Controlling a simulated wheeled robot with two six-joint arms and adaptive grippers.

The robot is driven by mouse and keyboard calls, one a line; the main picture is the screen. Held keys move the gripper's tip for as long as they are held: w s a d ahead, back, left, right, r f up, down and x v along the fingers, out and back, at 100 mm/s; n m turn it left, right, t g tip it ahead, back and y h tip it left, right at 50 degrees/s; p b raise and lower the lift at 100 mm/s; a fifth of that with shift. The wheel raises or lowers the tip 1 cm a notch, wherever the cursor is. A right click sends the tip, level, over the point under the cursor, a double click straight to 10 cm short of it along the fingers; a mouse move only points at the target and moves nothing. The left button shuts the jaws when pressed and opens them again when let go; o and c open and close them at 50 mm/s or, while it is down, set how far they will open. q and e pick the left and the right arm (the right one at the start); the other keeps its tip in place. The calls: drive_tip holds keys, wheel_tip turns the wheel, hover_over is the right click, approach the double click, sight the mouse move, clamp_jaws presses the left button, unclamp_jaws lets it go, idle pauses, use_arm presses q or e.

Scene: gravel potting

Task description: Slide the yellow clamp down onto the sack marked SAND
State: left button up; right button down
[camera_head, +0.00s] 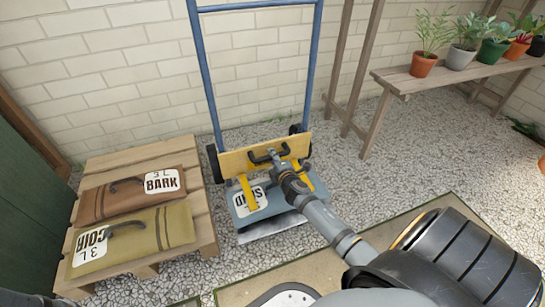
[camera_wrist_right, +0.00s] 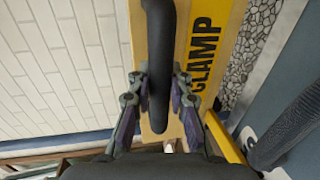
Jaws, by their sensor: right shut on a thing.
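The yellow clamp (camera_head: 236,163) is a wide board with yellow arms reaching down, set across the blue hand truck (camera_head: 207,75). Its face also shows in the right wrist view (camera_wrist_right: 226,28), lettered CLAMP. My right gripper (camera_head: 277,160) is shut on the clamp's black handle; the handle (camera_wrist_right: 160,50) sits between the fingers in the wrist view. The grey-blue sack marked SAND (camera_head: 280,206) lies below the clamp at the foot of the truck, its white label upside down. The clamp's arms overlap the sack in the head view; I cannot tell whether they touch it. My left gripper is out of view.
A wooden pallet (camera_head: 203,205) at left bears the brown BARK sack (camera_head: 105,203) and the olive COIR sack (camera_head: 150,240). A bench (camera_head: 455,76) with several potted plants stands at the back right. A brick wall is behind the truck. Open gravel (camera_head: 440,150) lies to the right.

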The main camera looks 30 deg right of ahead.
drive_tip(key=shift+s+d+f, duration=0.1)
drive_tip(key=shift+s+f, duration=0.1)
drive_tip(key=shift+f, duration=0.3)
drive_tip(key=c, duration=1.7)
unclamp_jaws()
drive_tip(key=o, duration=0.5)
drive_tip(key=shift+f, duration=0.1)
drive_tip(key=shift+w, duration=0.1)
drive_tip(key=shift+s+r, duration=0.2)
drive_tip(key=v, duration=1.1)
drive_tip(key=shift+s+a, duration=0.2)
drive_tip(key=shift+s, duration=0.05)
drive_tip(key=shift+r, duration=0.1)
